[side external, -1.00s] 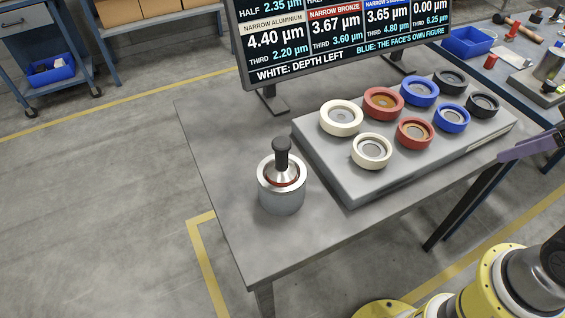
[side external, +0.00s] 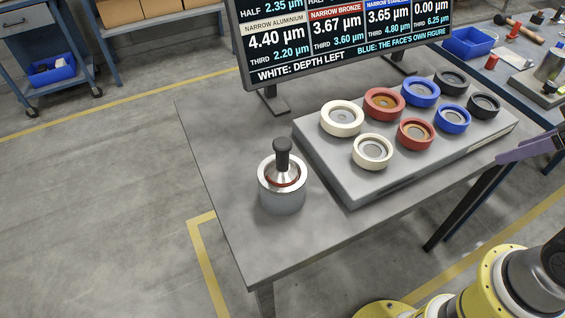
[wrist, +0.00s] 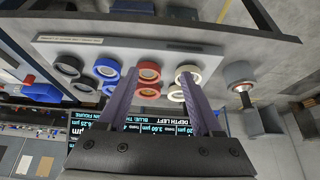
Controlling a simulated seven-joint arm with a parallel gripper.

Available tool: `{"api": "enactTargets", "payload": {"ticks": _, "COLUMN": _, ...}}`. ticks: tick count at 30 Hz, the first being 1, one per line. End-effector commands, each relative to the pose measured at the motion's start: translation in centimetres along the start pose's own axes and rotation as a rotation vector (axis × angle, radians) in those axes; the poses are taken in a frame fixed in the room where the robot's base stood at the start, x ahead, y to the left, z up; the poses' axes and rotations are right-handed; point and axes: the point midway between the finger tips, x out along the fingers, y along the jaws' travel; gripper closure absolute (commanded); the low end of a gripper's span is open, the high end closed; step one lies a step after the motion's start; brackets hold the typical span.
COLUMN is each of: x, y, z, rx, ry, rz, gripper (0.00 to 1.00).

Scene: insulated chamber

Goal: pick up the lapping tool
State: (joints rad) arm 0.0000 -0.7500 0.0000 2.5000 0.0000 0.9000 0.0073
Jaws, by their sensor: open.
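The lapping tool (side external: 282,158) has a black knob handle and a flared metal body with a reddish rim. It stands upright in a grey metal cylinder (side external: 282,198) on the left of the table. The cylinder also shows at the right in the wrist view (wrist: 239,72). My gripper (wrist: 160,74) is open and empty, with two purple fingers spread apart. In the side view only a purple finger (side external: 530,148) shows at the right edge, beyond the ring block and far from the tool. The tool's lower end is hidden inside the cylinder.
A grey block (side external: 345,188) carries several white, red, blue and black rings, between my gripper and the tool. A display screen (side external: 345,45) stands at the table's back. The table (side external: 225,140) is bare around the cylinder and along its left side.

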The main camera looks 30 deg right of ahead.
Motion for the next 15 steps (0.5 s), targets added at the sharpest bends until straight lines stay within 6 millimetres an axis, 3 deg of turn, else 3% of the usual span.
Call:
{"api": "enactTargets", "payload": {"ticks": 5, "x": -0.1, "y": 0.0, "z": 0.5, "rx": 0.168, "ry": -0.027, "rz": 0.002, "gripper": 0.33}}
{"api": "enactTargets", "payload": {"ticks": 7, "x": -1.1, "y": 0.0, "z": -0.1, "rx": 0.306, "ry": -0.025, "rz": 0.004, "gripper": 0.33}}
{"api": "enactTargets", "payload": {"ticks": 11, "x": -3.6, "y": -0.2, "z": -3.2, "rx": 0.598, "ry": -0.028, "rz": 0.004, "gripper": 0.33}}
{"api": "enactTargets", "payload": {"ticks": 15, "x": -5.7, "y": -1.3, "z": -7.8, "rx": 0.879, "ry": -0.073, "rz": 0.007, "gripper": 0.33}}
